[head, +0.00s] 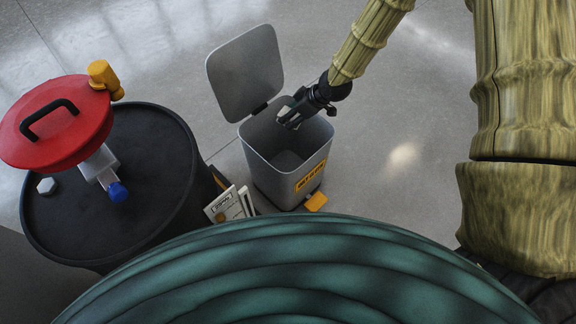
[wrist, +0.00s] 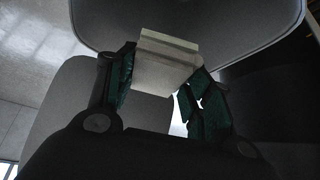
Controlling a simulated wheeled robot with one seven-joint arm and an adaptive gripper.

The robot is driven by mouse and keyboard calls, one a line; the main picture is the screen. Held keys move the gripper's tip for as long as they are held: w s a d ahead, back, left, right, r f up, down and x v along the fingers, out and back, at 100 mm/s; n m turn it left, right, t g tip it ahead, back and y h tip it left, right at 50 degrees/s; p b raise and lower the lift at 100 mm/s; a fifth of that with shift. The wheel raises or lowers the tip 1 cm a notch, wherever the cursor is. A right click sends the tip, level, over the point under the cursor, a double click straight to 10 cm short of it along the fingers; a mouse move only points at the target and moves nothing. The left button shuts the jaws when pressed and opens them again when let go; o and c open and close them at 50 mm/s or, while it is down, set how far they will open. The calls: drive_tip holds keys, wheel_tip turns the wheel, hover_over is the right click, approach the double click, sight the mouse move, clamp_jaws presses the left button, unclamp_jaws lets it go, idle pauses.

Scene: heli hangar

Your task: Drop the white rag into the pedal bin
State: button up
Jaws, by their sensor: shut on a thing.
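The pedal bin (head: 287,178) is a grey box standing on the floor with its lid (head: 245,72) raised and a yellow label on its front. My gripper (head: 289,117) is at the bin's open mouth, over its back right part. In the wrist view my gripper (wrist: 160,85) is shut on the white rag (wrist: 165,62), a small pale folded block between the fingers. In the head view the rag is mostly hidden by the fingers. The grey lid (wrist: 215,22) also shows behind the rag in the wrist view.
A black drum (head: 130,190) stands left of the bin, with a red round lid-like part (head: 55,125) and a yellow fitting on it. Small white cards (head: 228,205) stand between drum and bin. The floor right of the bin is clear.

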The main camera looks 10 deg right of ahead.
drive_tip(key=shift+w+d+f+b, duration=0.25)
drive_tip(key=shift+f+b, duration=0.25)
drive_tip(key=shift+f, duration=0.05)
wheel_tip(320, 180, down, 6)
drive_tip(key=b, duration=0.6)
drive_tip(key=shift+r, duration=0.1)
drive_tip(key=o, duration=1.1)
drive_tip(key=shift+c, duration=0.2)
drive_tip(key=v, duration=1.2)
drive_tip(key=shift+w+d, duration=0.1)
